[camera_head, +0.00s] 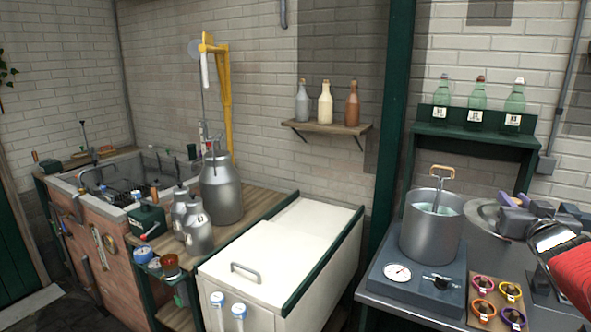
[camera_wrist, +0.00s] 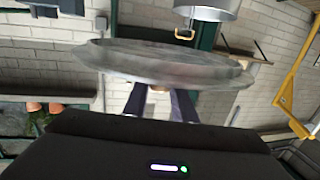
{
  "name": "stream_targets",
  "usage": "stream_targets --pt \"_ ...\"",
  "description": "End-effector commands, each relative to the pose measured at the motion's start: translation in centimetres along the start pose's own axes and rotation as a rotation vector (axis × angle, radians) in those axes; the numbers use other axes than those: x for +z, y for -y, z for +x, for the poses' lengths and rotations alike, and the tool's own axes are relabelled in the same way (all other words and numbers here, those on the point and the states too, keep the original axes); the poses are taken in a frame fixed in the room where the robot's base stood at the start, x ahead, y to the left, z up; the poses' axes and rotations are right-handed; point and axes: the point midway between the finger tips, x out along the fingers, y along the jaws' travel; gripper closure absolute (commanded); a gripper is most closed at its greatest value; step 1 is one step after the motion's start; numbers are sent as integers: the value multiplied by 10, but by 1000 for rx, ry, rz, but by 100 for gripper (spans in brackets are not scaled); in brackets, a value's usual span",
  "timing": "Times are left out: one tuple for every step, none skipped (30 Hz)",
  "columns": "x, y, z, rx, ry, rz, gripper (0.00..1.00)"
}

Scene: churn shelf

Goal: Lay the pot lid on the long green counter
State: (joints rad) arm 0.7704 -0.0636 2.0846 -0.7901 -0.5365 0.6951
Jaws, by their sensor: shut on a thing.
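My gripper (camera_head: 514,207), with purple-grey fingers, is at the right of the head view, just right of the steel pot. It is shut on the pot lid (camera_head: 481,214), a round grey disc partly hidden behind the fingers. In the wrist view the lid (camera_wrist: 165,62) spans the picture nearly edge-on, with the fingers (camera_wrist: 160,98) beneath it. The lid appears held clear of the worktop. I cannot tell for certain which surface is the long green counter; a bench with a wooden top and green frame (camera_head: 255,208) stands left of centre.
The open pot (camera_head: 431,240) holds liquid and a tool with an orange handle, on a hotplate (camera_head: 415,284). A white chest (camera_head: 280,250) stands in the middle. Milk cans (camera_head: 221,190) occupy the wooden bench. Bottles (camera_head: 477,95) line a green shelf.

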Motion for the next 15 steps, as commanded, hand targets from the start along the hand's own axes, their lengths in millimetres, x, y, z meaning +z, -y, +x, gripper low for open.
stream_targets --pt "-1 0 0 0 -2 0 100" --pt "-1 0 0 0 -2 0 100" --pt "-3 1 0 -6 -3 -1 100" --pt "-5 2 0 -10 -3 -3 100" --pt "-7 2 0 -13 -4 -3 100" --pt "-9 2 0 -16 -4 -2 100" --pt "-11 3 -1 -18 -3 -3 100" --pt "-12 3 -1 -20 -3 -2 100" --pt "-15 4 -2 -24 -3 -3 100" --pt "-17 5 -3 -26 -3 -4 100" --pt "-19 6 -4 -29 -4 -3 100" --pt "-19 8 -6 -32 -2 -3 100" --pt "-14 10 -5 -35 0 -1 100" --pt "-12 13 -4 -38 0 -1 100" --pt "-10 16 -3 -40 -1 -1 100"
